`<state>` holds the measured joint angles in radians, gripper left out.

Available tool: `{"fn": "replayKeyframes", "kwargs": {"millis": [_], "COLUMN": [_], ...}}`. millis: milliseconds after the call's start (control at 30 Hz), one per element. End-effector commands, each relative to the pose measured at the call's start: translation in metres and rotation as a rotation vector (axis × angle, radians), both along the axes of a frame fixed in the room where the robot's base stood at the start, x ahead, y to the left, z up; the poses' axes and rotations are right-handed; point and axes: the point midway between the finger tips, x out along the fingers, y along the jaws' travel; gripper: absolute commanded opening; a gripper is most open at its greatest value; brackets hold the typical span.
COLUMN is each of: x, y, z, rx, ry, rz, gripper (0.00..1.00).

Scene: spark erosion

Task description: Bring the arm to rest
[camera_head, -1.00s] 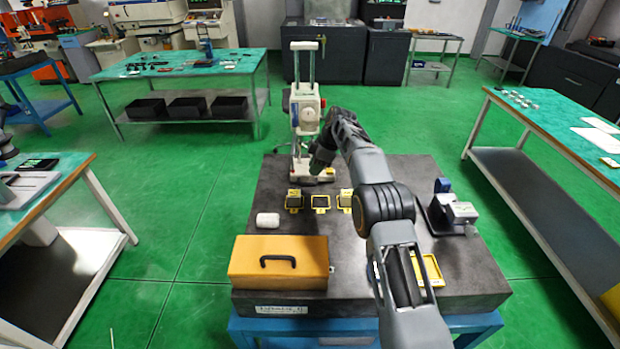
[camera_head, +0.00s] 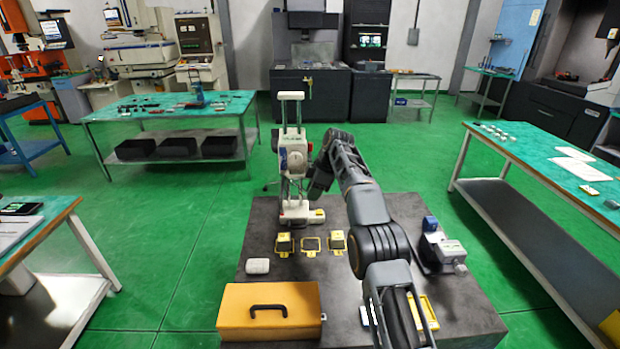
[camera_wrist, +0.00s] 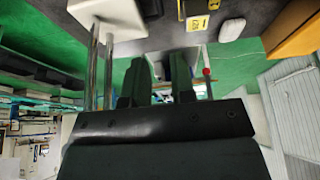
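My arm reaches up over the dark stone-topped table (camera_head: 455,300) in the head view. My gripper (camera_head: 316,186) hangs at its far end, just right of a white stand with two upright posts (camera_head: 293,160). I cannot tell from the head view whether they touch. The posts of the stand (camera_wrist: 108,70) rise close to the left of the fingers there.
On the table are an orange case (camera_head: 270,318), a white rounded item (camera_head: 257,266), several yellow-and-black pieces (camera_head: 311,244) and a grey vise-like device (camera_head: 440,250). Green-topped benches stand at the left (camera_head: 170,104) and right (camera_head: 540,150). Green floor lies open between.

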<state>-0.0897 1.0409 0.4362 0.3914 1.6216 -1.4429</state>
Motion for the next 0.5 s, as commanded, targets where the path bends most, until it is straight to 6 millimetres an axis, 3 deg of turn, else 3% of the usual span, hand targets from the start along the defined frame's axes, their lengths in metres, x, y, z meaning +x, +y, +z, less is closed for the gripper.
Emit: {"fn": "replayKeyframes", "kwargs": {"millis": [267, 500], "x": [-0.026, -0.09], "y": [-0.02, -0.05], "z": [0.051, 0.096], "rx": [-0.042, -0.082], "ry": [0.021, 0.039], "rz": [-0.248, -0.596], "gripper": [0.23, 0.23]}}
